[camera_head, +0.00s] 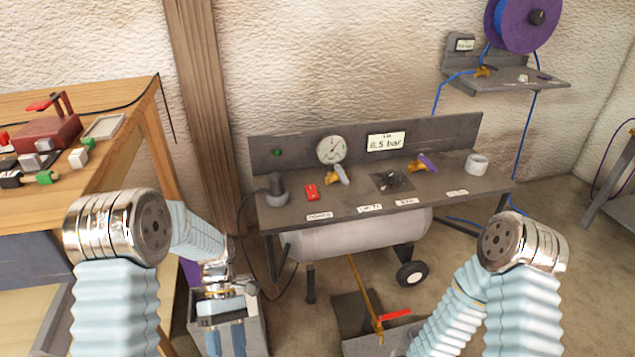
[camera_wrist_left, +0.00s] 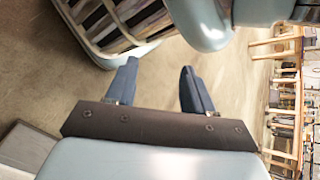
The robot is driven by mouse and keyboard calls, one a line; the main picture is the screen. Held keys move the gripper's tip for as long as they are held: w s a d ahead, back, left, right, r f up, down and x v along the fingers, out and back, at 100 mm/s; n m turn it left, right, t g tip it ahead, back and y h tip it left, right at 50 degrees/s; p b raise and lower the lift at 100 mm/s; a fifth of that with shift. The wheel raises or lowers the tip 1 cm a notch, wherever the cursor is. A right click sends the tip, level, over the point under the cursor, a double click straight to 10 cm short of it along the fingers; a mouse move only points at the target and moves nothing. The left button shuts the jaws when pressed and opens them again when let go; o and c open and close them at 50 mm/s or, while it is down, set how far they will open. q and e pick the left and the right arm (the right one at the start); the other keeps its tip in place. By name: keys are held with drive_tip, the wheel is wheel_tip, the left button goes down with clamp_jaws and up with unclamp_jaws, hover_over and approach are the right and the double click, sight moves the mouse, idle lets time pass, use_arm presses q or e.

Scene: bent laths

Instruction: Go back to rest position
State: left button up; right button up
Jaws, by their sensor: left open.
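My left arm comes in from the left in the head view, bends at a silver joint and reaches down. My left gripper (camera_head: 226,340) points downward at the lower left, in front of a grey bin. In the left wrist view the left gripper (camera_wrist_left: 158,68) has its two dark blue fingers apart with nothing between them, only bare floor beyond. My right arm shows at the lower right of the head view, bent at its silver joint. Its forearm runs down out of the frame, so the right gripper is hidden.
A grey bench (camera_head: 350,196) with a gauge (camera_head: 331,150), small parts and a tank (camera_head: 350,238) stands ahead. A wooden table (camera_head: 120,95) stands at left, close to my left arm. A grey bin (camera_head: 256,325) is by my left gripper. A low tray (camera_head: 352,312) lies on the floor.

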use_arm(q)
drive_tip(key=s+d+f+m+t, duration=0.1)
drive_tip(key=d+f+m+t, duration=0.1)
drive_tip(key=f, duration=0.4)
drive_tip(key=s+d+f+m+t+h, duration=0.1)
drive_tip(key=s+d+f+m+t, duration=0.1)
drive_tip(key=d+f+m+t, duration=0.1)
drive_tip(key=s+d+f+m+t, duration=0.1)
drive_tip(key=d+f+m+t, duration=0.1)
drive_tip(key=f+m+t, duration=0.3)
wheel_tip(320, 180, down, 4)
drive_tip(key=shift+s+d+f+t+h, duration=0.3)
drive_tip(key=shift+s+t+h, duration=0.1)
drive_tip(key=shift+t, duration=0.1)
idle(1.6)
